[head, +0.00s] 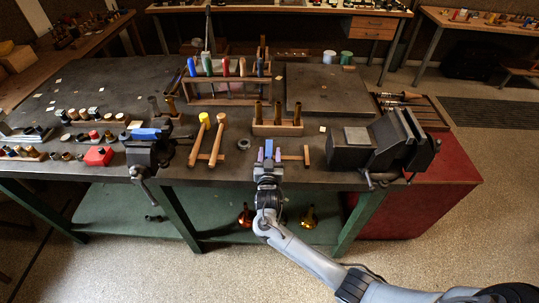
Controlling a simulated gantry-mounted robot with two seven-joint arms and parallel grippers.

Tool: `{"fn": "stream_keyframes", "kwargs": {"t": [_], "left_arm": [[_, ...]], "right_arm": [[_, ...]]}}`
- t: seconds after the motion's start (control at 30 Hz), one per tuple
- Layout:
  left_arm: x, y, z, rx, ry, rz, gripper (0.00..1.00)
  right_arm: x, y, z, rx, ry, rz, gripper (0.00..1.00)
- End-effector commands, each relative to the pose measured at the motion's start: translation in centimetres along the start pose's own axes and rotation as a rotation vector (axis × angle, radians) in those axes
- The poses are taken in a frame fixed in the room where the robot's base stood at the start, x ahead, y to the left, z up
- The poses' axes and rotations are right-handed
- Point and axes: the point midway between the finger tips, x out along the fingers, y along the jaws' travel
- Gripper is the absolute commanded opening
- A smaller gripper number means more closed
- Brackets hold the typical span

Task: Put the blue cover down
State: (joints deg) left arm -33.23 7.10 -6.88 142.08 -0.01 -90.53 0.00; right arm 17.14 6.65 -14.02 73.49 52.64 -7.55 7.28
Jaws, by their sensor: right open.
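A blue piece, which looks like the blue cover (145,134), lies on top of the small dark vise (142,155) at the left front of the bench. My right gripper (268,152) is over the bench's front edge, at the middle, well to the right of that vise. Its jaws are open, with bluish tips; a small tan strip shows between them, and I cannot tell what it is or whether it is touched. My left gripper is out of view.
Wooden mallets (198,142) lie left of my right gripper, and another wooden tool (294,157) is close on its right. A large grey vise (352,148) stands at the right. A rack of coloured handles (228,88) is behind. The bench's back left is mostly clear.

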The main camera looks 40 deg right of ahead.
Motion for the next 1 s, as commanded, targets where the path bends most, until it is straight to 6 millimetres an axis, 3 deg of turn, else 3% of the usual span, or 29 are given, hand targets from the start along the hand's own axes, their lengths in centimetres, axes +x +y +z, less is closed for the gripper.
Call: {"fn": "stream_keyframes", "kwargs": {"t": [0.2,0.7,1.0], "left_arm": [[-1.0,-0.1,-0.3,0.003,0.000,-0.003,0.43],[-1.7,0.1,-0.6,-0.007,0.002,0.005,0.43],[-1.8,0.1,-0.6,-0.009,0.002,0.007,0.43]], "right_arm": [[-0.3,0.0,-1.4,0.000,0.000,-0.001,0.50],[-9.3,0.0,-1.2,0.002,-0.002,-0.001,0.50],[-11.9,0.0,-1.1,0.000,-0.003,-0.002,0.50]]}}
